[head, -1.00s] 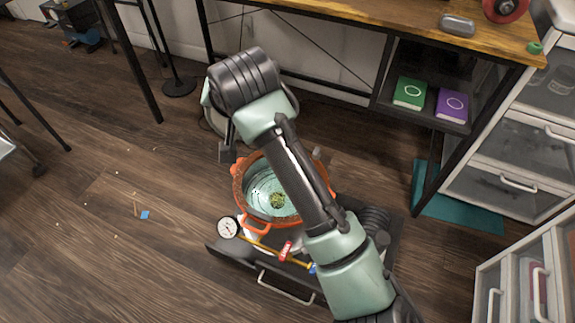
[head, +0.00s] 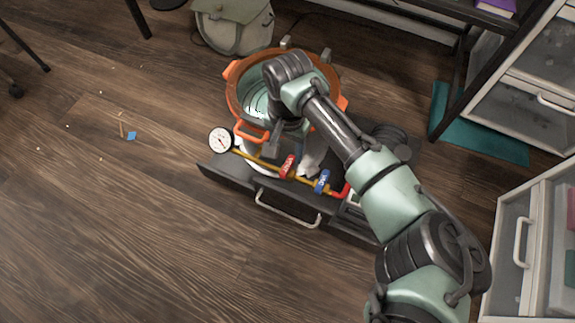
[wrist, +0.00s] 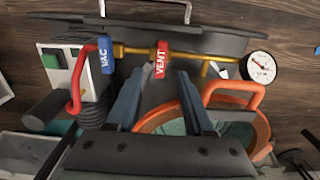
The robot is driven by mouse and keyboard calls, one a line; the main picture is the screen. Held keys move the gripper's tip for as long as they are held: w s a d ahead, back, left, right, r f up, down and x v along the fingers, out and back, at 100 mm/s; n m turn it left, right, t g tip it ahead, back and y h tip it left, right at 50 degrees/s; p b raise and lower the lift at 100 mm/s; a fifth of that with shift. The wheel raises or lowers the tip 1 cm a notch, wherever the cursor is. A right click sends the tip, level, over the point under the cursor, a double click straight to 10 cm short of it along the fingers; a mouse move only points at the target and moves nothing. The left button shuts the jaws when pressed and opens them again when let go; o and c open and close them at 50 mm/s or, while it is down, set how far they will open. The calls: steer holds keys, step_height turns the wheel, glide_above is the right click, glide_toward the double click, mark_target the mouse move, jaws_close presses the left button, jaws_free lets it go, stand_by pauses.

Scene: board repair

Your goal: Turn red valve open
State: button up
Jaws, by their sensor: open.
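The red valve handle (head: 287,166), marked VENT, sits on a brass pipe (head: 262,161) in front of the orange-rimmed pot. In the wrist view the red handle (wrist: 162,58) is just beyond the fingertips, about midway between them. My gripper (wrist: 160,76) is open, with one dark finger on each side and nothing held. In the head view my gripper (head: 292,148) points down beside the pot, close to the red handle; the wrist partly hides its fingers. I see no clear contact with the handle.
A blue VAC handle (head: 322,181) is close to the right on the same pipe. A white gauge (head: 220,140) stands at the pipe's left end. The orange pot (head: 238,95) is behind. A dark base (head: 240,178) with a front handle supports the assembly. The left floor is mostly clear.

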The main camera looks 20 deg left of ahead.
mark_target(288, 165)
step_height(288, 165, down, 6)
steer(key=b, duration=0.3)
jaws_close()
stand_by(0.3)
